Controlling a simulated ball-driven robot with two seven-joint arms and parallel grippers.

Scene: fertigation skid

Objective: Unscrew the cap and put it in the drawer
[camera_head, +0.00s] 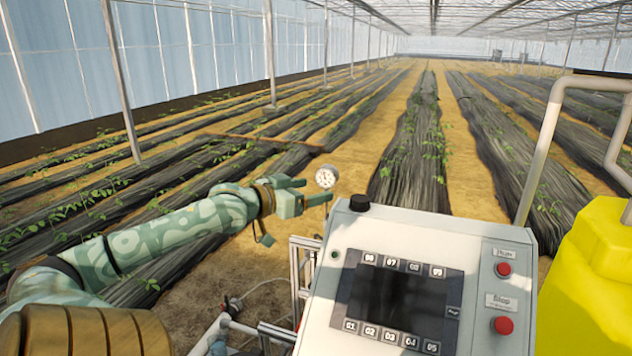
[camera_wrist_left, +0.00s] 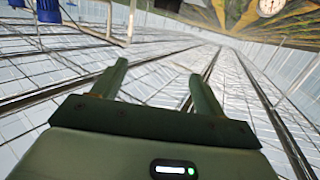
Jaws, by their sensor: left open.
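My left gripper (camera_head: 317,190) reaches in from the left, beside the upper left corner of the control box. Its two fingers are apart with nothing between them, as the left wrist view (camera_wrist_left: 159,70) also shows. A black round cap or knob (camera_head: 359,203) sits on the top edge of the control box, a little right of the fingertips and apart from them; I cannot tell whether it is the task's cap. No drawer can be made out in either view. My right gripper is not in view.
The control box (camera_head: 480,255) has a dark screen and two red buttons. A round gauge (camera_head: 326,177) appears close to my left fingertips. A yellow tank (camera_head: 590,270) and metal handrail (camera_head: 545,140) are at the right. A metal frame (camera_head: 299,270) stands left of the box.

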